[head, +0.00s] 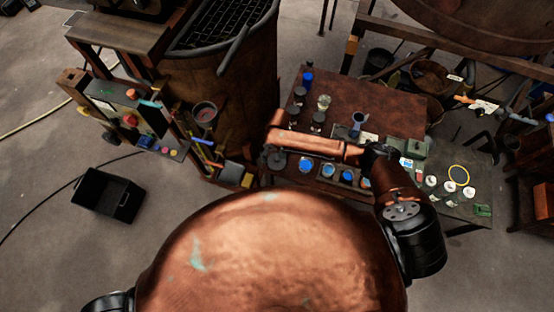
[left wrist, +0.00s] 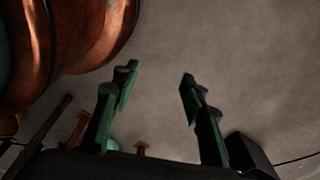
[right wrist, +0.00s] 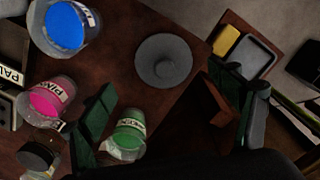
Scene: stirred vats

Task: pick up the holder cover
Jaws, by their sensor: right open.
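The holder cover looks to be the round dark grey disc with a small knob (right wrist: 163,60) in the right wrist view, lying flat on the brown bench near its edge. It also shows in the head view (head: 277,161) at the bench's near left corner. My right gripper (right wrist: 171,82) is open and empty, its fingers on either side of the cover in the picture and apart from it. In the head view my copper right arm reaches left over the bench and hides part of it. My left gripper (left wrist: 160,72) is open and empty above bare floor.
Beside the cover stand jars with blue (right wrist: 66,27), pink (right wrist: 46,100) and green (right wrist: 129,133) contents. A shelf (right wrist: 228,17) with a yellow block is just off the bench edge. A large vat (head: 220,85) stands at the back left. A black bin (head: 107,195) lies on the floor.

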